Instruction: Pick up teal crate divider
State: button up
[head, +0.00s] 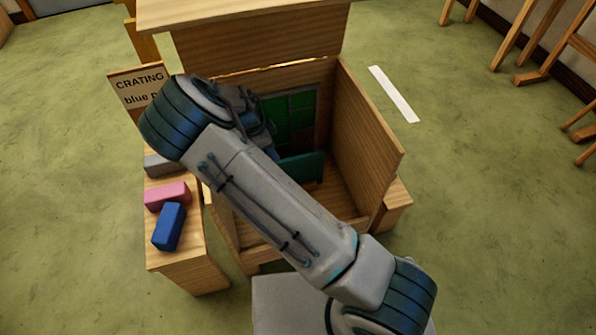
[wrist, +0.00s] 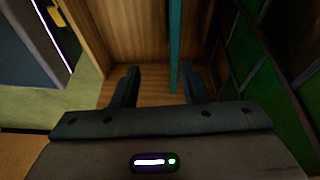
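The teal crate divider (head: 302,168) stands inside the wooden crate, partly hidden behind my arm in the head view. In the wrist view it shows edge-on as a narrow upright teal strip (wrist: 175,42). My gripper (wrist: 160,72) is open, its two dark fingers spread apart. The strip appears between the fingers, nearer the right one, with a visible gap on each side. I cannot tell how deep it sits between them. No contact shows. In the head view my arm largely hides the gripper.
The wooden crate (head: 365,150) has high walls around the divider. A green leaded panel (head: 292,112) stands inside; it is close at the right in the wrist view (wrist: 283,100). A side bench (head: 165,257) holds pink (head: 167,195), blue (head: 169,226) and grey (head: 158,166) blocks. A sign (head: 139,88) stands behind.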

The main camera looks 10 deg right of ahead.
aim_at(288, 164)
jog(key=shift+t+h, duration=0.3)
jog(key=b+x, duration=0.1)
jog(key=x, duration=0.2)
jog(key=w+b+x, duration=0.1)
jog(key=x, duration=0.2)
jog(key=b+x, duration=0.1)
jog(key=x, duration=0.2)
jog(key=shift+w+a+f, duration=0.1)
jog(key=shift+w, duration=0.1)
jog(key=b+x, duration=0.2)
jog(key=x, duration=0.3)
jog(key=shift+w+a+f+b, duration=0.1)
jog(key=shift+w+f+b, duration=0.05)
jog(key=shift+w+b, duration=0.2)
grip_shut()
dwell(0.4)
